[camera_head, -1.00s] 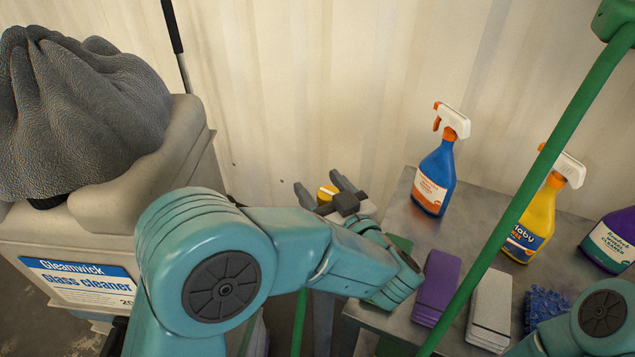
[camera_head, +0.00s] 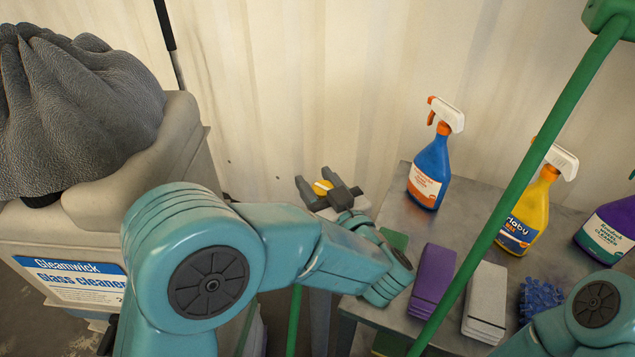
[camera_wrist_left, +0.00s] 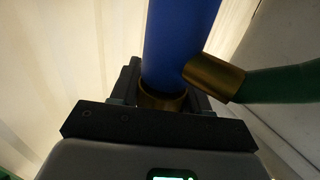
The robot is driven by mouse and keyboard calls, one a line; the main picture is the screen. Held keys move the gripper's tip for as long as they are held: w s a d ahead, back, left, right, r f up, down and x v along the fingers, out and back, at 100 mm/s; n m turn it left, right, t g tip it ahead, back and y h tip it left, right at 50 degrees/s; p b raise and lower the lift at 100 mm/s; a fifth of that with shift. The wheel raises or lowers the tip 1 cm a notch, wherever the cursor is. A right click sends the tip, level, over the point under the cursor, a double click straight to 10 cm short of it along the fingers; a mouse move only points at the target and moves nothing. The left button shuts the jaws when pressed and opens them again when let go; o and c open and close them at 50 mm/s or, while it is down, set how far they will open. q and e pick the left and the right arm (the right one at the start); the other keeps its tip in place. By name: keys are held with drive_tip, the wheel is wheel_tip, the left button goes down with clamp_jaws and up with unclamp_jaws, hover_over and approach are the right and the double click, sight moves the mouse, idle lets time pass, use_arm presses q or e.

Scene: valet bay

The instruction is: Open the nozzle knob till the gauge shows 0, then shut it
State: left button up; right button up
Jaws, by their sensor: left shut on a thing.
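In the left wrist view a blue cylinder (camera_wrist_left: 178,45) with a brass collar (camera_wrist_left: 163,99) rises between the dark fingers. A brass fitting (camera_wrist_left: 214,77) joins a green hose (camera_wrist_left: 285,82) to its side. A small lit display (camera_wrist_left: 172,178) is cut off at the bottom edge; I cannot read it. My right gripper is out of view.
A metal table (camera_head: 385,291) at right holds a blue spray bottle (camera_head: 430,170), a yellow one (camera_head: 528,215), a purple bottle (camera_head: 610,232) and folded cloths (camera_head: 433,280). A green pole (camera_head: 505,215) crosses in front. A Gleamwick container (camera_head: 75,280) stands at left.

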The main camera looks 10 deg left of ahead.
use_arm(q)
drive_tip(key=shift+m+t+h, duration=0.3)
drive_tip(key=shift+h, duration=0.1)
drive_tip(key=shift+w+d+m+t+h, duration=0.15)
drive_tip(key=shift+m+t+h, duration=0.7)
drive_tip(key=shift+h, duration=0.25)
drive_tip(key=o, duration=1)
